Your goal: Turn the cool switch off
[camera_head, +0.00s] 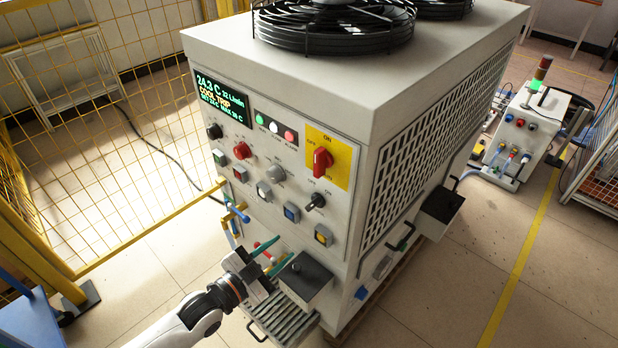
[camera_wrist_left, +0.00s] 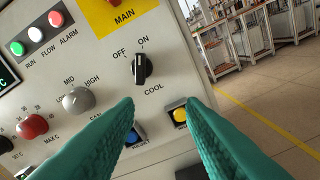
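The cool switch (camera_head: 315,201) is a small black rotary knob low on the right of the machine's front panel. In the left wrist view the cool switch (camera_wrist_left: 143,68) has OFF at its upper left, ON above it and COOL below. Its grip looks turned toward ON. My left gripper (camera_head: 276,256) is in front of the panel, below and left of the knob. In the left wrist view its teal fingers (camera_wrist_left: 160,105) are apart with nothing held between them, tips below the knob and not touching it. My right gripper is not in view.
The red main switch (camera_head: 322,161) sits on a yellow plate above the knob. Blue (camera_head: 292,212) and yellow (camera_head: 323,235) push buttons are below it. A grey box (camera_head: 305,279) juts out under the panel near my gripper. The green display (camera_head: 221,99) reads COOL TRIP.

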